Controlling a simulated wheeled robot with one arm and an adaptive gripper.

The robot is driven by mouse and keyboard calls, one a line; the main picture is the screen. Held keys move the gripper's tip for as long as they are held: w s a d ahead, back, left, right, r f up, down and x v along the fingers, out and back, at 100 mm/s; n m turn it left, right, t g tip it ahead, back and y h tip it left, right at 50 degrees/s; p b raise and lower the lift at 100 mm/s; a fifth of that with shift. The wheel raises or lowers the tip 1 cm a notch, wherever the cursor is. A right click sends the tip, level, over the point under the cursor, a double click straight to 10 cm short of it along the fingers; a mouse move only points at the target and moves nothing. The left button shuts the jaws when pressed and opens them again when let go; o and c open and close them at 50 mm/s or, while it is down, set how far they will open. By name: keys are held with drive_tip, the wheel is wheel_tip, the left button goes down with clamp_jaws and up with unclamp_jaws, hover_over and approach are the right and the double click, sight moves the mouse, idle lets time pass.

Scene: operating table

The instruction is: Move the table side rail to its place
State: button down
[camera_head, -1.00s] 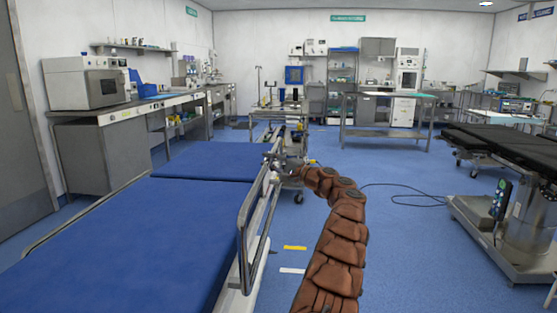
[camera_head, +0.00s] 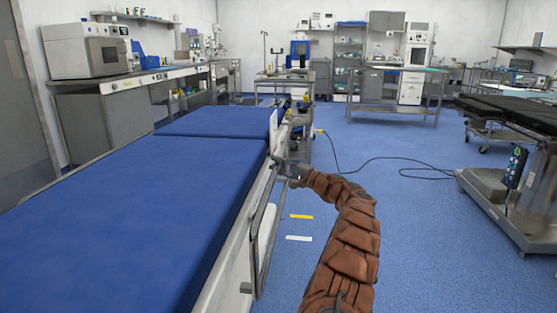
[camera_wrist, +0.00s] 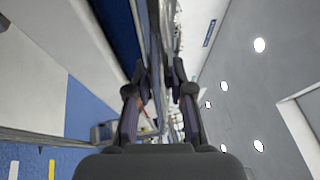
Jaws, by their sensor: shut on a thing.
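The table side rail (camera_head: 254,245) is a long grey metal frame along the right side of the bed with the blue mattress (camera_head: 120,210). Its top edge sits at or below the mattress edge, and its near end hangs beside the bed's pale side. My gripper (camera_head: 285,170) is at the far end of the rail, shut on it. In the wrist view, the two dark fingers of my gripper (camera_wrist: 160,92) stand on either side of the rail's bar (camera_wrist: 154,35). The exact contact is partly hidden by the fingers.
A metal cart (camera_head: 285,88) stands beyond the bed's far end. A black operating table (camera_head: 510,112) is at the right, with a cable (camera_head: 400,160) on the floor. Yellow and white floor marks (camera_head: 300,217) lie right of the bed. The floor between is clear.

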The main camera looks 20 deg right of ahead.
drive_tip(key=shift+a+f, duration=0.1)
drive_tip(key=shift+f, duration=0.4)
drive_tip(key=c, duration=1)
unclamp_jaws()
drive_tip(key=shift+r, duration=0.1)
drive_tip(key=shift+s+d, duration=0.4)
drive_tip(key=v, duration=1.1)
